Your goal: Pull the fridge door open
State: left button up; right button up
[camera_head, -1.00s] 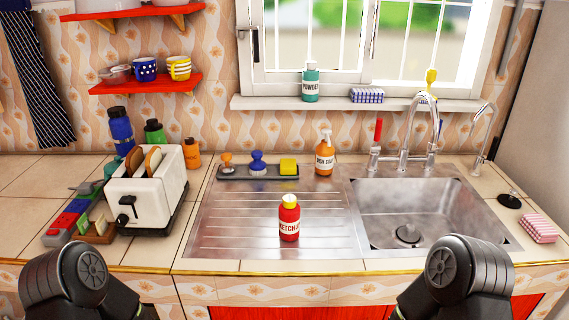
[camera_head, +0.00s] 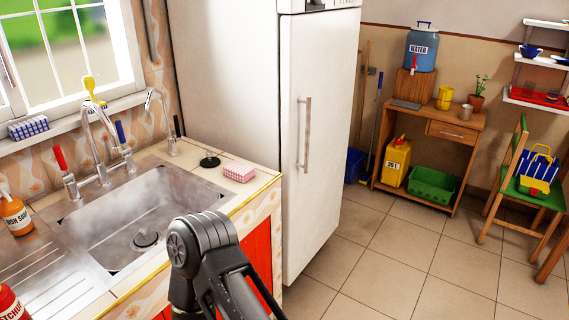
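The white fridge (camera_head: 235,90) stands just right of the sink counter. Its door (camera_head: 328,130) faces right and looks closed. A long vertical metal handle (camera_head: 304,133) is on the door, near the edge closest to the counter. One of my arms shows at the bottom centre, in front of the counter and left of the fridge door. Its gripper is out of the picture. My other arm and gripper are not in view.
The counter with the sink (camera_head: 130,225) runs along the left. The tiled floor (camera_head: 400,260) before the fridge is clear. A wooden stand (camera_head: 432,130) with a blue water jug (camera_head: 422,48) and a green chair (camera_head: 520,180) stand farther right.

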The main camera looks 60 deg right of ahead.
aim_at(319, 49)
jog(key=z, duration=2.15)
